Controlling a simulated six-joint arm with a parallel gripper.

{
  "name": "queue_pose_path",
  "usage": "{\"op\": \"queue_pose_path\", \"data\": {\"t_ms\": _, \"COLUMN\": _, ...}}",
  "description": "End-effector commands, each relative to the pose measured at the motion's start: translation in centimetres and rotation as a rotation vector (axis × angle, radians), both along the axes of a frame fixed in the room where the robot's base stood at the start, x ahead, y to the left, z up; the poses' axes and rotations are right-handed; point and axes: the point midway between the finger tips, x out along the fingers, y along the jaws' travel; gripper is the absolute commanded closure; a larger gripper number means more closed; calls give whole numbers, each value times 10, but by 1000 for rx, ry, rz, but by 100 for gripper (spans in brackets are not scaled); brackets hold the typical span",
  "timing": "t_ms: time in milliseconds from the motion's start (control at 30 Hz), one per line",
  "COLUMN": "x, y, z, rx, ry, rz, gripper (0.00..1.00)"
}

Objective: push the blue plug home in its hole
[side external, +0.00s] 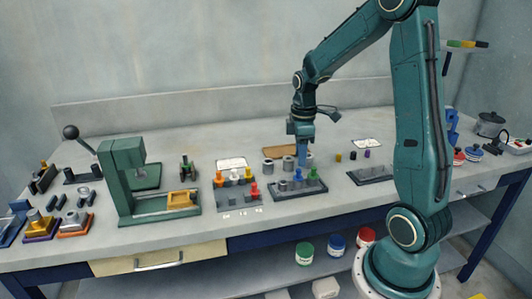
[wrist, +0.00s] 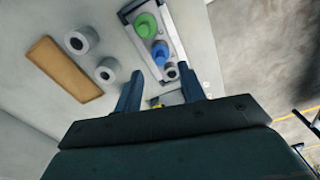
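The blue plug (side external: 298,175) stands in the dark rack (side external: 287,196) beside the green plug (side external: 312,176). In the wrist view the blue plug (wrist: 160,52) sits between the green plug (wrist: 145,25) and a small grey ring-shaped piece (wrist: 172,72). How deep the blue plug sits in its hole I cannot tell. My gripper (side external: 302,159) points down above the back of the rack. In the wrist view my gripper (wrist: 161,71) has its two fingers apart with nothing held between them, and the blue plug lies beyond the fingertips.
Two grey hollow cylinders (side external: 268,165) stand behind the rack, near a brown board (wrist: 64,69). A low dark rack (side external: 371,174) lies to the right.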

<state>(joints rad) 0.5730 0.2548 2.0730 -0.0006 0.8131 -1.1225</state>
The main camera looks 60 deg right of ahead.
Motion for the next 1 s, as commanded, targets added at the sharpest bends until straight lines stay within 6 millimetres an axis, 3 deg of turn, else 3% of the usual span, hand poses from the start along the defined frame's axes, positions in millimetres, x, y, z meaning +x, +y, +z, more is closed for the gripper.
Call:
{"op": "queue_pose_path", "data": {"t_ms": 300, "x": 0, "y": 0, "z": 56, "rx": -2, "ry": -4, "rz": 0, "gripper": 60}}
{"op": "queue_pose_path", "data": {"t_ms": 500, "x": 0, "y": 0, "z": 79, "rx": -1, "ry": -2, "rz": 0, "gripper": 60}}
{"op": "queue_pose_path", "data": {"t_ms": 1000, "x": 0, "y": 0, "z": 90, "rx": 1, "ry": 1, "rz": 0, "gripper": 60}}
